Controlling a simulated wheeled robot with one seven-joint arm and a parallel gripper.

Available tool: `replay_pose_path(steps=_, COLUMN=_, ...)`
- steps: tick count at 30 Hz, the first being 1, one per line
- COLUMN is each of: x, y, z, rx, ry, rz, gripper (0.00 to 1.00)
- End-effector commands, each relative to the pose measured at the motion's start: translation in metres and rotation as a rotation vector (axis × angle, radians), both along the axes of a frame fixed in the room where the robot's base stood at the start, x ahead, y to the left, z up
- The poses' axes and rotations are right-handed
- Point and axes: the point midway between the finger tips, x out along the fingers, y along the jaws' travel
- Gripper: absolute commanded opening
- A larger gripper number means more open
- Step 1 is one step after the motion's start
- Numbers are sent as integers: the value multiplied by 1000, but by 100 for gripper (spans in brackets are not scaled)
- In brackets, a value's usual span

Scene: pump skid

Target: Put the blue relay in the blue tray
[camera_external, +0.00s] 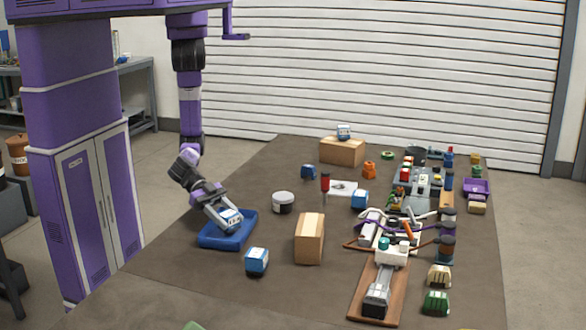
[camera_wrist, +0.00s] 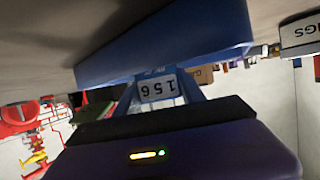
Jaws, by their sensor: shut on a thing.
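My gripper (camera_external: 222,211) reaches down at the blue tray (camera_external: 211,242) on the left of the table. It is shut on a blue relay (camera_external: 232,217) with a white face, which is tilted and sits within the tray's outline. Whether the relay touches the tray floor cannot be told. In the wrist view the held relay (camera_wrist: 158,88) shows a pale number label, and the blue tray (camera_wrist: 160,50) spans the upper part, close to it.
A cardboard box (camera_external: 310,238) stands right of the tray, with a round white-topped jar (camera_external: 283,202) behind. A second box (camera_external: 342,152) is at the back. Pump parts and a wooden board (camera_external: 364,300) crowd the right side. Bare table lies around the tray's front.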

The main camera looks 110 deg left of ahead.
Motion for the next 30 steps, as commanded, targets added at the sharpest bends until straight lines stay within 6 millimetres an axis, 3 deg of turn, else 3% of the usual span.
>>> replay_pose_path(steps=8, x=0, y=0, z=-4, rx=-1, ry=-1, rz=0, gripper=0)
replay_pose_path(steps=9, x=0, y=0, z=-3, rx=-1, ry=0, rz=0, gripper=54)
replay_pose_path(steps=11, x=0, y=0, z=-2, rx=-1, ry=0, rz=0, gripper=66)
replay_pose_path(steps=24, x=0, y=0, z=4, rx=-1, ry=-1, rz=-1, gripper=68)
replay_pose_path(steps=30, x=-30, y=12, z=11, rx=-2, ry=2, rz=-1, gripper=68)
